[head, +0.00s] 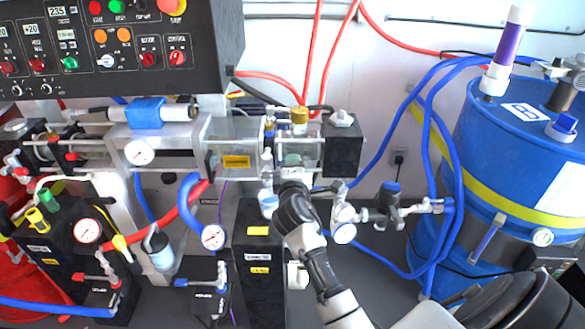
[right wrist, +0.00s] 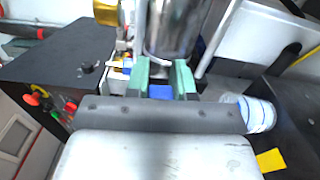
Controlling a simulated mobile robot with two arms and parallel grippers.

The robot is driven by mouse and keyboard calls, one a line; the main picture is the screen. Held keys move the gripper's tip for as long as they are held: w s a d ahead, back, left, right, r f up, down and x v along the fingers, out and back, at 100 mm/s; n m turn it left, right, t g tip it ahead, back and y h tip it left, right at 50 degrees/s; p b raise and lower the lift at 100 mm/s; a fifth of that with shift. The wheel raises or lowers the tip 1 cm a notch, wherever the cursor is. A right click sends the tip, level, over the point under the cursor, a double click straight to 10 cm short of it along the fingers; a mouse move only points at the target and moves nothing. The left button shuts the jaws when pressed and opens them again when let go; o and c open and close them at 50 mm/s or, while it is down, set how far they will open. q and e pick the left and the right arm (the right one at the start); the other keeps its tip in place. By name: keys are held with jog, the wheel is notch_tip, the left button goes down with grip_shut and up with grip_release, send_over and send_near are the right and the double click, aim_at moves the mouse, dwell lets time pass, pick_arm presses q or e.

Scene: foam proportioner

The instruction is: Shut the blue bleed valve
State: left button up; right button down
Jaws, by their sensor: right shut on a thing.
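My right gripper (head: 291,163) reaches up to the middle of the proportioner, just under the horizontal cylinder section with the brass cap. Its green fingers also show in the right wrist view (right wrist: 163,72), on either side of a small blue part, the blue bleed valve (right wrist: 160,91). The gripper is shut on it. A shiny metal cylinder (right wrist: 172,28) rises right behind the fingertips. In the head view the hand largely hides the valve, so its handle angle cannot be told. My left gripper is not in view.
A black control panel (head: 130,75) overhangs at upper left. A black block (head: 342,150) stands right of the hand. Gauges and pipe fittings (head: 390,212) lie to the lower right. A blue drum (head: 520,135) with blue hoses (head: 432,160) stands at right.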

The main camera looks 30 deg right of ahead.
jog(key=shift+f+m, duration=0.25)
jog(key=shift+m, duration=0.15)
jog(key=shift+b, duration=0.3)
jog(key=c, duration=1)
grip_release()
jog(key=shift+o, duration=0.2)
jog(key=v, duration=1)
jog(key=shift+s+a, duration=0.25)
jog(key=shift+s, duration=0.05)
jog(key=shift+f, duration=0.1)
